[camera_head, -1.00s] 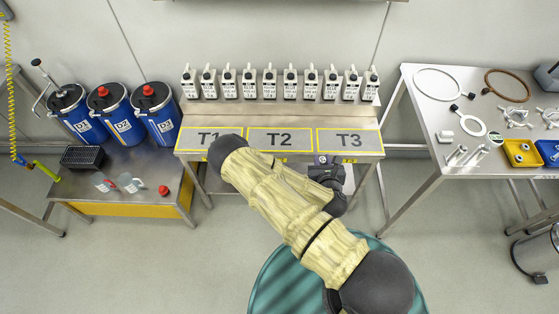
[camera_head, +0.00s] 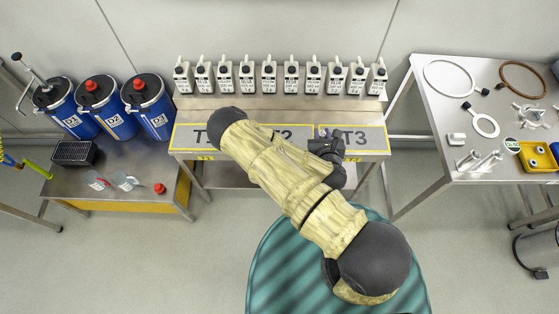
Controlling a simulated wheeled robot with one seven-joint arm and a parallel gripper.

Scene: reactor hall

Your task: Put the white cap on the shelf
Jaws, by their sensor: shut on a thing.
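My gripper (camera_head: 322,136) is dark and hangs over the bench near the line between the T2 and T3 fields. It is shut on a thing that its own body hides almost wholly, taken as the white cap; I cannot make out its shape. The raised steel shelf (camera_head: 235,103) runs along the back of the bench, behind and above the T fields. A row of white bottles with dark labels (camera_head: 269,77) stands on it. My gripper is in front of this shelf, apart from the bottles.
Blue drums (camera_head: 105,108) and a low bench with a loose red cap (camera_head: 159,188) are at left. The right table (camera_head: 430,100) holds rings, metal parts, a small white block (camera_head: 456,139) and a yellow tray (camera_head: 533,157). The T3 field (camera_head: 365,138) looks clear beside my gripper.

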